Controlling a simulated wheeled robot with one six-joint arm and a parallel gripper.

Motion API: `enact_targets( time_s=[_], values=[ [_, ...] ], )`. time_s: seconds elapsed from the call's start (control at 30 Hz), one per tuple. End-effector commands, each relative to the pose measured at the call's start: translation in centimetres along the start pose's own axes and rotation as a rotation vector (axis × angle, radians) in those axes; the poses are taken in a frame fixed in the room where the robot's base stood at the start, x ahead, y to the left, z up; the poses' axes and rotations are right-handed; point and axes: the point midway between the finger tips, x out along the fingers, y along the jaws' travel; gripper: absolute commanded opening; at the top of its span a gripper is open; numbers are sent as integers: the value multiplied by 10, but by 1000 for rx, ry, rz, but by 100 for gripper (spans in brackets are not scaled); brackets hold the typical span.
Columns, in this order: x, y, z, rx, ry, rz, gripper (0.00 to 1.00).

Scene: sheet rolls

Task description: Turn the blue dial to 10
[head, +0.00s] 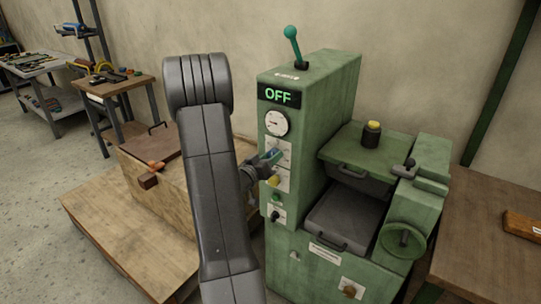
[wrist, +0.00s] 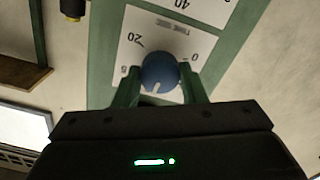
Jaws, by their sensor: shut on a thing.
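The blue dial (wrist: 160,68) sits on a white scale plate (wrist: 172,24) in the wrist view. My gripper (wrist: 160,80) is shut on it, with one green finger on each side. A white pointer mark on the dial faces down toward the gripper body, slightly left. Around the dial I read 20 at the upper left, 0 at the right and a partly covered number ending in 5 at the left. The scale below the dial is hidden by my gripper. In the head view my gripper (head: 270,158) is at the green machine's front panel, largely covering the dial.
The green machine (head: 318,88) shows OFF on its display (head: 279,95), above a round gauge (head: 275,123). A teal-topped lever (head: 292,42) stands on top. A wooden crate (head: 185,193) is left.

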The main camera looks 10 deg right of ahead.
Motion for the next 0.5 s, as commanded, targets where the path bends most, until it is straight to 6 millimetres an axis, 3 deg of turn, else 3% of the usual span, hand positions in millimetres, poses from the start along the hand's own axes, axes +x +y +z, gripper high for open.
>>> enact_targets(
  time_s=[0.5],
  values=[
    [0,0,0,-52,1,-1,15]
  ],
)
